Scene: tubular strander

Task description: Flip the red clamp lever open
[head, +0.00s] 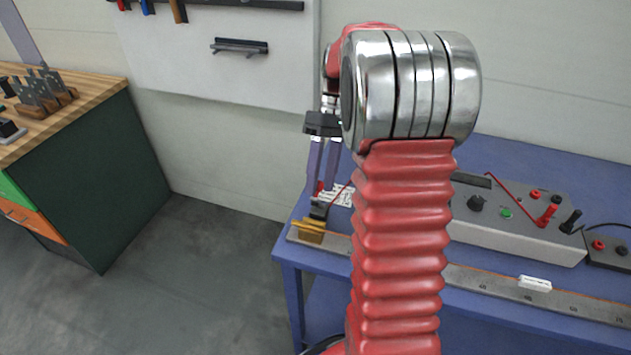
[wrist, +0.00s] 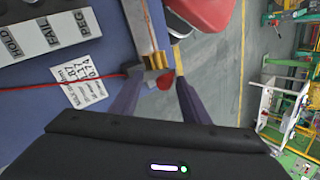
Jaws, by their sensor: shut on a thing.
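The red clamp lever (wrist: 165,82) shows in the wrist view as a small rounded red end between my fingertips, beside the brass clamp block (wrist: 155,60). In the head view a bit of the lever's red (head: 320,187) shows by my fingers, above the brass block (head: 311,229) at the left end of the long grey rail (head: 482,283). My gripper (wrist: 160,80) is shut on the lever; it also shows in the head view (head: 321,200), pointing down. The fingers hide much of the lever, so its exact angle is hard to tell.
The blue bench (head: 535,165) carries a grey test box (head: 525,237) with red and black leads. A printed label (wrist: 78,77) lies near the clamp. A red wire crosses toward the clamp. Open floor (head: 210,270) lies left of the bench, before a wood-topped cabinet (head: 90,180).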

